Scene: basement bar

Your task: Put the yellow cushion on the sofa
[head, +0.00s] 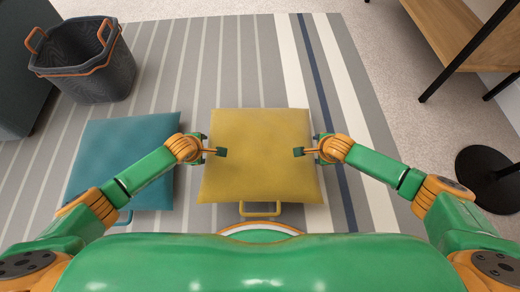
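The yellow cushion (258,172) is square with a loop handle at its near edge. It appears in the head view in front of my body, over the striped rug; I cannot tell whether it touches the rug. My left gripper (213,149) is at its left edge, with a finger over the top surface. My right gripper (307,150) is at its right edge in the same way. The lower fingers are hidden, so whether either gripper is closed on the cushion is unclear. A dark upholstered piece (22,70), possibly the sofa, is cut off at the upper left.
A teal cushion (122,142) lies on the striped rug (245,55) to the left. A dark basket (88,62) with orange handles stands at upper left. A wooden unit (452,35) with black legs and a round black base (487,180) are at right. The rug beyond the yellow cushion is clear.

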